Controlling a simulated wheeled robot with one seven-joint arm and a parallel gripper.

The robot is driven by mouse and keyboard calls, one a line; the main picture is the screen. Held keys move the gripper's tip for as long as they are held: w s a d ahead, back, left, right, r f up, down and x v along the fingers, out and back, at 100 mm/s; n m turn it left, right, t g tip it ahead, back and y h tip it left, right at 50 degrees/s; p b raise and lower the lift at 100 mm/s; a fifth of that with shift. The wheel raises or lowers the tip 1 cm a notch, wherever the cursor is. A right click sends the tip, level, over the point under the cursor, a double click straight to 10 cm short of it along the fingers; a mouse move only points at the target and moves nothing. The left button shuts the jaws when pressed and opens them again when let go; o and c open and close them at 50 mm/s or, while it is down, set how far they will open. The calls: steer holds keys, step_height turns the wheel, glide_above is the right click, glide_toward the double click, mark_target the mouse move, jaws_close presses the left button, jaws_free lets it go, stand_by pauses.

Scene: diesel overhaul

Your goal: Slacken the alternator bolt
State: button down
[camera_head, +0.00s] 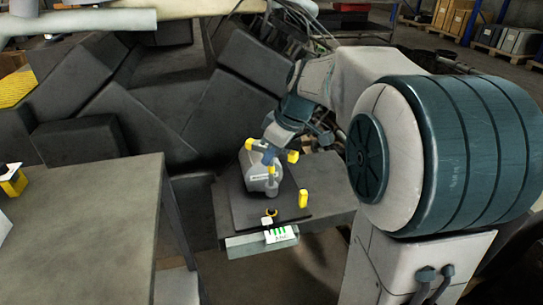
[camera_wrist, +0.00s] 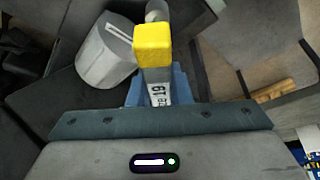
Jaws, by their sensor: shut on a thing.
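My gripper (camera_head: 269,155) is shut on a grey spanner with yellow ends. In the wrist view the spanner (camera_wrist: 157,92) stands between the blue fingers, marked 19, with a yellow block end (camera_wrist: 154,42) pointing away from me. In the head view yellow ends (camera_head: 292,157) show on both sides of the fingers. A grey rounded body, seemingly the alternator (camera_head: 259,180), stands on a dark mat just under and behind the gripper; it also shows in the wrist view (camera_wrist: 106,55). I cannot make out the bolt, nor whether the spanner touches it.
The dark mat (camera_head: 246,213) lies on a small grey bench (camera_head: 338,212). A larger table (camera_head: 85,225) stands left, dark blocks behind.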

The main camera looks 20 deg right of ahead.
step_height(320, 180, up, 3)
steer(key=shift+f+p, duration=0.2)
steer(key=shift+p, duration=0.3)
steer(key=shift+f, duration=0.1)
steer(key=shift+s, duration=0.15)
steer(key=s+b, duration=0.2)
steer(key=s, duration=0.4)
steer(key=shift+s+b, duration=0.3)
steer(key=shift+s, duration=0.1)
steer(key=shift+w+p, duration=0.15)
steer(key=shift+p, duration=0.15)
